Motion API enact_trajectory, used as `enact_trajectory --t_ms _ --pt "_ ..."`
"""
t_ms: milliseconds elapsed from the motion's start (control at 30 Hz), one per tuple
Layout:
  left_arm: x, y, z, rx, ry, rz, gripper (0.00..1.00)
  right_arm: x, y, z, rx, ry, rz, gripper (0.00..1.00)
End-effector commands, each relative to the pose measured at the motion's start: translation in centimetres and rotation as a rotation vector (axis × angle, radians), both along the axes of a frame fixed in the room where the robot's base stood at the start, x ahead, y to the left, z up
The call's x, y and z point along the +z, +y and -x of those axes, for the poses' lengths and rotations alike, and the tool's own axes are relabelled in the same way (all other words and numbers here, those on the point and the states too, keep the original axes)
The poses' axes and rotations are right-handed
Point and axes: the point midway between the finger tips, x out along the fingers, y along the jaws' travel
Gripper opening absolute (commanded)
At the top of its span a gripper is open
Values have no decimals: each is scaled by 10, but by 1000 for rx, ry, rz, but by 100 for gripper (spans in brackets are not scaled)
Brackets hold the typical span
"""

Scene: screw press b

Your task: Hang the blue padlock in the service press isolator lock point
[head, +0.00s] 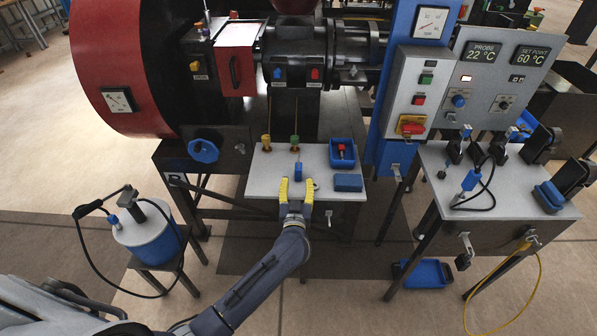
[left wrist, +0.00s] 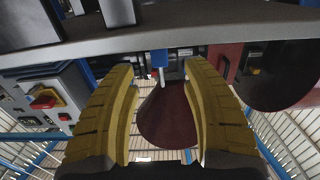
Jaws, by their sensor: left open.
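The blue padlock (head: 298,172) sits on the grey top of the small table (head: 262,186), near its front. My left gripper (head: 296,188) is open, its yellow fingers pointing at the padlock from the front edge. In the left wrist view the padlock (left wrist: 159,58) shows beyond the gap between the open fingers (left wrist: 160,85), with its pale shackle visible; they appear apart. The isolator's red and yellow switch (head: 411,126) is on the grey press panel to the right; it also shows in the left wrist view (left wrist: 45,101). Its lock hole is too small to make out.
A blue bin (head: 342,163) and a blue block (head: 348,183) are right of the padlock. A blue drum (head: 148,238) stands at left. A second table (head: 440,208) with cables and clamps is at right.

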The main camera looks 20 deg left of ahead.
Motion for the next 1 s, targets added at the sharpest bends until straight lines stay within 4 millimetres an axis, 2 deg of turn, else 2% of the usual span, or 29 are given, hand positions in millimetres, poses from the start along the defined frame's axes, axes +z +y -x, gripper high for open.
enact_trajectory --t_ms 100,467,800,1000 --pt "0 3 -14 0 0 -1 48 0 0 0 0 0 0 44" --pt "1 8 -32 0 0 0 48 0 0 0 0 0 0 44" --pt "2 16 -69 0 0 0 48 0 0 0 0 0 0 44" --pt "2 18 -74 0 1 0 48 0 0 0 0 0 0 44"
